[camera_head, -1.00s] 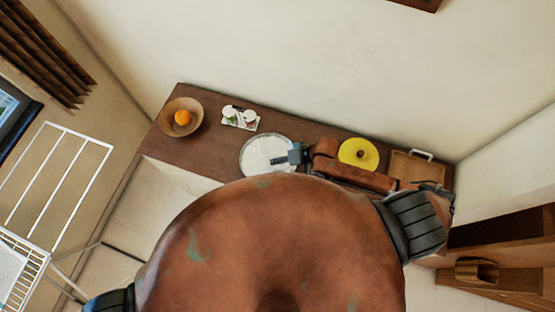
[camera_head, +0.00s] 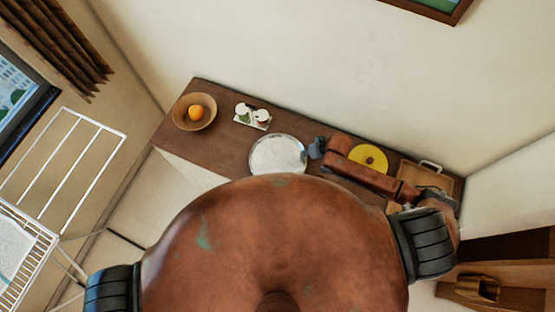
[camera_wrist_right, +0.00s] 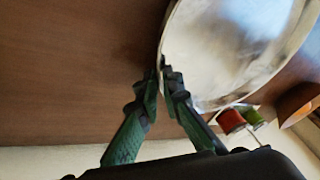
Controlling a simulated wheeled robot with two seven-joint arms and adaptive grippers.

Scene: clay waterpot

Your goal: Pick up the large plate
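The large plate (camera_head: 276,153) is round, with a shiny silver rim and a whitish middle. It lies on the dark wooden counter in the head view. My right gripper (camera_head: 316,148) is at the plate's right edge. In the right wrist view, the two green-backed fingers (camera_wrist_right: 162,70) close to a narrow gap at the rim, one tip on each side. The plate (camera_wrist_right: 225,50) fills the upper right there. The grip looks shut on the rim, though the contact itself is small and dark. I cannot see clear space under the plate. My left gripper is not in view.
On the counter (camera_head: 222,152), a bowl (camera_head: 205,120) with an orange (camera_head: 196,113) and a small tray of jars (camera_head: 264,126) stand left of the plate. A yellow round lid (camera_head: 374,164) and a wooden tray (camera_head: 410,172) are to the right. A wall rises behind.

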